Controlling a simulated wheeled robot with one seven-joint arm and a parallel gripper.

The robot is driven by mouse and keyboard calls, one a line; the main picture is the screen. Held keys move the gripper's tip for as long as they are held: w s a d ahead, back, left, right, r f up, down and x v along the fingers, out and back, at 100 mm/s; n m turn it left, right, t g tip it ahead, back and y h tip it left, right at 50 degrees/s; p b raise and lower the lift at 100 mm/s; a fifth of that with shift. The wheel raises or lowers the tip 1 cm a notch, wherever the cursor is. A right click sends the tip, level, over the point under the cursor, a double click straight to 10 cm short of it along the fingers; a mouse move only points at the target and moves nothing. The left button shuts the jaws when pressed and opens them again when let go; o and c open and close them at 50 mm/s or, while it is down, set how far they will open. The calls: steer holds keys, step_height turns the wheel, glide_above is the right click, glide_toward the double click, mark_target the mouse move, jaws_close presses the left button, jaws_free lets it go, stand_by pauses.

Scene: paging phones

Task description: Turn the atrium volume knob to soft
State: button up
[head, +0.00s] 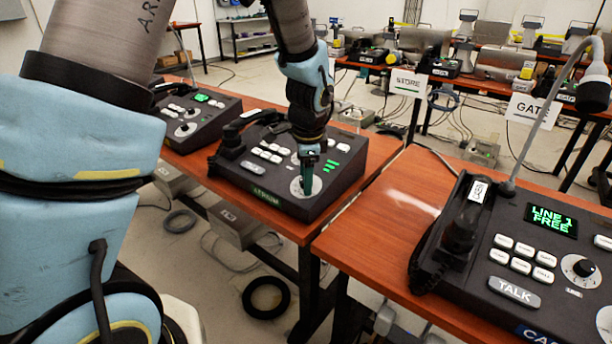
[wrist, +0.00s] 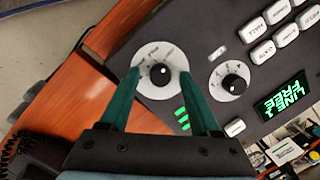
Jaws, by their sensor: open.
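The atrium phone (head: 262,179) is a dark sloped console on the wooden table, with a green ATRIUM label on its front edge. Its larger round knob (wrist: 160,75) is black on a white dial plate (wrist: 150,90) in the wrist view. My gripper (wrist: 160,73) is open, with one green finger on each side of this knob; I cannot tell whether they touch it. In the head view my gripper (head: 306,174) points down over the dial and hides the knob. Green level bars (wrist: 183,118) are lit beside the dial. The dial lettering is too small to read.
A smaller line knob (wrist: 234,83), white buttons (wrist: 264,52) and a green LINE FREE screen (wrist: 283,95) lie beside the dial. Another phone (head: 196,119) stands behind to the left. A near phone (head: 515,291) with a gooseneck microphone stands at right, across a table gap.

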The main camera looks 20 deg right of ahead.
steer(key=shift+c, duration=0.3)
jaws_close()
steer(key=shift+n, duration=0.3)
steer(key=n+p, duration=0.1)
steer(key=n, duration=0.1)
steer(key=shift+w+r+n+g, duration=0.1)
steer(key=shift+n+g, duration=0.2)
steer(key=shift+n, duration=0.1)
steer(key=n+g+p, duration=0.1)
steer(key=n, duration=0.3)
steer(key=shift+w, duration=0.1)
steer(key=n, duration=0.4)
steer(key=shift+w+g+p, duration=0.1)
steer(key=shift+g+p, duration=0.2)
steer(key=shift+a+n+g+h, duration=0.1)
steer(key=shift+n+g+h, duration=0.25)
steer(key=shift+n, duration=1.65)
